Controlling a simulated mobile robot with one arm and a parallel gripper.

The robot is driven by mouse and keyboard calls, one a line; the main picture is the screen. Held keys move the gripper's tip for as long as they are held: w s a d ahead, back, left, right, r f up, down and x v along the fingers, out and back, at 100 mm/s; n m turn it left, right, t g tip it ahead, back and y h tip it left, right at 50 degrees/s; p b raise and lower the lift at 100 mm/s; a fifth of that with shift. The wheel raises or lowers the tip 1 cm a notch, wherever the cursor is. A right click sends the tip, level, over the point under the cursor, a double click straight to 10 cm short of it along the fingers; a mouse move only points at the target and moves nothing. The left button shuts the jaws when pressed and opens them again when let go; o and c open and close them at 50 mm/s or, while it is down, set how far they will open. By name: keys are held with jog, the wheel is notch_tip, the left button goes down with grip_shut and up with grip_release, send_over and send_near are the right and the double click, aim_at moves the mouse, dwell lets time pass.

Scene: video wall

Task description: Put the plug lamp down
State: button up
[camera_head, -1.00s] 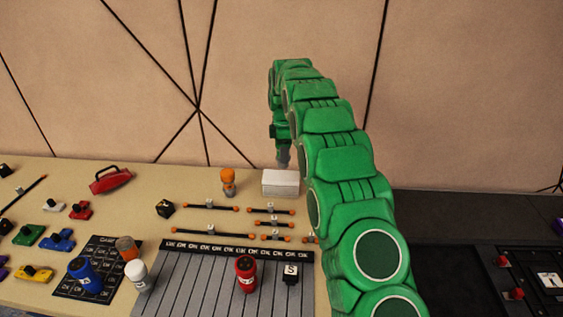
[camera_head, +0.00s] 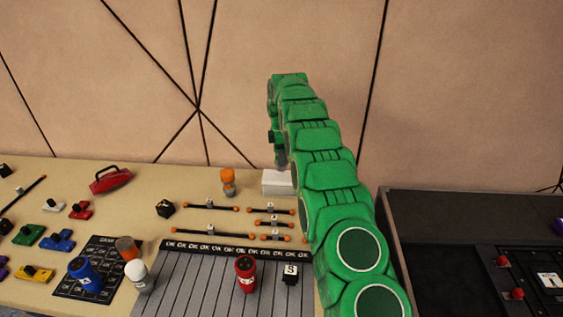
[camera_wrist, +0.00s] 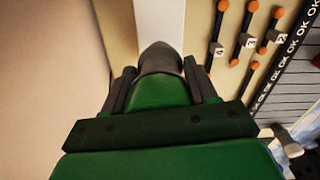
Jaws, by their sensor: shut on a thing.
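My gripper (camera_head: 280,146) is at the back of the table, pointing down, beside the wall. It is shut on a grey rounded thing, which I take for the plug lamp (camera_head: 282,160). In the wrist view the plug lamp (camera_wrist: 160,58) sits between the two dark fingers of my gripper (camera_wrist: 161,80); most of it is hidden. A white block (camera_head: 278,183) is directly below or just in front of the lamp. The lamp's lower end appears close to the block's top; I cannot tell if they touch.
An orange-topped lamp (camera_head: 228,182) stands left of the block. Short orange-ended bars (camera_head: 205,206) lie in front. A grey slatted mat (camera_head: 200,280) with an OK strip, a red cylinder (camera_head: 245,274) and a blue cylinder (camera_head: 85,275) are nearer. A black panel (camera_head: 450,240) is at right.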

jog(key=shift+f, duration=1.55)
jog(key=o, duration=1.1)
jog(key=shift+f, duration=0.1)
notch_tip(320, 180, up, 11)
jog(key=shift+f, duration=0.15)
jog(key=shift+r, duration=0.8)
